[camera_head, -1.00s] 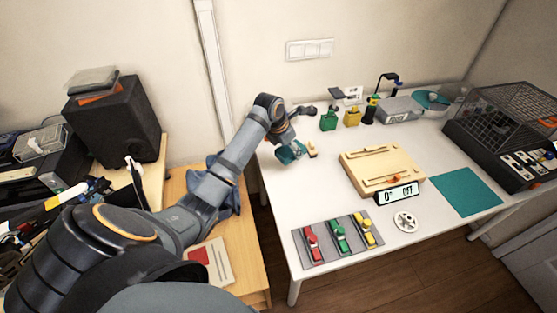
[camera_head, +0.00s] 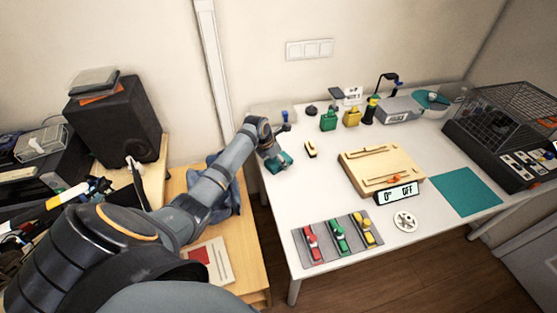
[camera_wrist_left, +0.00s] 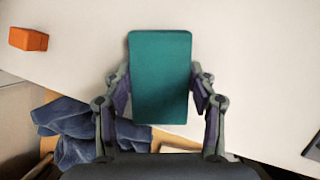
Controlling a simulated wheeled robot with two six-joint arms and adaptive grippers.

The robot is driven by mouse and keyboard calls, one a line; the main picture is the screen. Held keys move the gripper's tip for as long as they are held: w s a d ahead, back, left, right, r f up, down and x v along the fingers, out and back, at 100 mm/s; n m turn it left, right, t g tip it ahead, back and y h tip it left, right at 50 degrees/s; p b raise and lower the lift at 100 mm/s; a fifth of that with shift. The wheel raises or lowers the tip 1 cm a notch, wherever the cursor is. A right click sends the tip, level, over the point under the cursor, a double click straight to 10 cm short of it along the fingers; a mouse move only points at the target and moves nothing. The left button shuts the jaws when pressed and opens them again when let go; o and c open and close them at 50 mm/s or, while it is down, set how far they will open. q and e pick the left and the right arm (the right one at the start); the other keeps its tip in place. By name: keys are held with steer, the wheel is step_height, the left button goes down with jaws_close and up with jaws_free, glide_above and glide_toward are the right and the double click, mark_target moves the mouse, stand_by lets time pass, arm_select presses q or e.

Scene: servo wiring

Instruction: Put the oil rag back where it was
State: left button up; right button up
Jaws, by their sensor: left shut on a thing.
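My left gripper (camera_head: 276,155) is shut on a flat teal rectangular piece (camera_head: 280,162), held near the white table's left edge. In the left wrist view the teal piece (camera_wrist_left: 160,78) sits between both fingers (camera_wrist_left: 160,100). A crumpled blue cloth (camera_head: 228,190) lies on the wooden side table, partly behind my left arm. It also shows at the lower left of the left wrist view (camera_wrist_left: 80,125). I cannot tell for sure which of the two is the oil rag. My right gripper is out of view.
The white table (camera_head: 282,205) has free room at its left. A small brush-like item (camera_head: 311,149), a wooden board (camera_head: 370,178), a teal mat (camera_head: 466,192) and bottles (camera_head: 328,122) stand farther right. An orange block (camera_wrist_left: 28,39) shows in the left wrist view.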

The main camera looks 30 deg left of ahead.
arm_select(q)
steer(key=o, duration=1)
steer(key=shift+o, duration=0.5)
steer(key=v, duration=1.2)
steer(key=shift+p, duration=0.45)
steer(key=shift+w, duration=0.1)
